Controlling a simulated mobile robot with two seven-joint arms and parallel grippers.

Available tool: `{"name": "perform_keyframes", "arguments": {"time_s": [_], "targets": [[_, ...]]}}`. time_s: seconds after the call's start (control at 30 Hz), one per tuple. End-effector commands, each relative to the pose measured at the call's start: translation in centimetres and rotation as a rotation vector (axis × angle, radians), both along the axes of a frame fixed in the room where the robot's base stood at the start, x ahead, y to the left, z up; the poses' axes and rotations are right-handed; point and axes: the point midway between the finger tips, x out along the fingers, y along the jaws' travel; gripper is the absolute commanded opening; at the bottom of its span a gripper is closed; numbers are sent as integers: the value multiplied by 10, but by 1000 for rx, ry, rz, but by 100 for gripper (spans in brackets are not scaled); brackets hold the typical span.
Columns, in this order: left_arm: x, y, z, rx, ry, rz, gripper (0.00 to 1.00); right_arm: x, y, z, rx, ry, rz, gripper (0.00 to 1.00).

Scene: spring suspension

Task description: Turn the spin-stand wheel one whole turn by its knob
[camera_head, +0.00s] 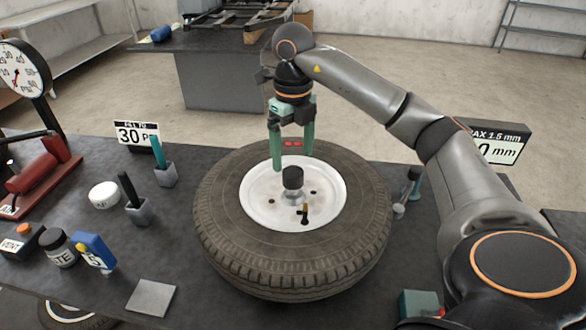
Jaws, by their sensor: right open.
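The wheel (225,235), a black tyre on a white rim (262,208), lies flat on the dark bench. Whether a finger touches the rim is unclear. My left gripper is out of view.
Left of the wheel are a pressure gauge (18,75), a red pump (40,165), a "30" sign (137,134), small holders (139,211), a white round tin (104,195) and a grey plate (151,298).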

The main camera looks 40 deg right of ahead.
Motion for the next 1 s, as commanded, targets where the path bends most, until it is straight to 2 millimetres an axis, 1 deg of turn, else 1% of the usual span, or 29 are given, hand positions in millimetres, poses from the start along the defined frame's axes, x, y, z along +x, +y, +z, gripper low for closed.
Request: {"name": "perform_keyframes", "arguments": {"time_s": [0.03, 0.1, 0.2, 0.3, 0.43, 0.7, 1.0], "targets": [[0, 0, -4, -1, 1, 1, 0, -1, 0, -12, 1, 4, 1, 89], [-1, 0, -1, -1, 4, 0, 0, -1, 0, -22, -1, 4, 0, 89], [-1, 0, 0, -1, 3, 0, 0, -1, 0, -36, 0, 4, 1, 89], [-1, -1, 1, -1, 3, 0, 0, 0, 0, -46, 0, 2, 2, 89], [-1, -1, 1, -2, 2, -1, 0, 0, 0, -52, 1, 0, 2, 89], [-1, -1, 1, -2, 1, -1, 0, 0, 0, -53, 1, -1, 2, 89], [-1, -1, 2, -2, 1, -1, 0, 0, 0, -53, 1, -1, 2, 55]]}}
